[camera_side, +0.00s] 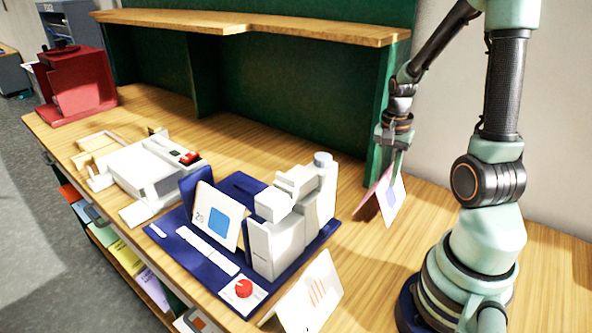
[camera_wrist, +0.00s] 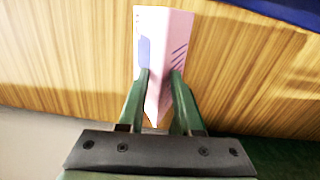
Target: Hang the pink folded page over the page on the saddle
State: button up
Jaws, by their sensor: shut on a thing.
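The pink folded page (camera_side: 391,196) hangs like a tent from my gripper (camera_side: 397,160), at the right of the side view near the green partition's end. In the wrist view the pink page (camera_wrist: 163,35) sits between the fingers of my gripper (camera_wrist: 162,80), which are shut on its fold. A blue shape shows on one face, dark lines on the other. A page with a blue square (camera_side: 218,216) stands on the navy base, over what looks like the saddle (camera_side: 194,186); most of the saddle is hidden. My gripper is to the right of it, beyond the white machine.
The white stapler-like machine (camera_side: 292,220) stands on the navy base (camera_side: 195,262) between my gripper and the saddle. Another folded page (camera_side: 309,296) stands at the table's front edge. A wooden shelf (camera_side: 260,23) overhangs the back. Bare wood surrounds the held page.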

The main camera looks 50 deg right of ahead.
notch_tip(320, 180, up, 10)
dwell(1.3)
jog(key=shift+a+r, duration=0.1)
jog(key=shift+r, duration=0.05)
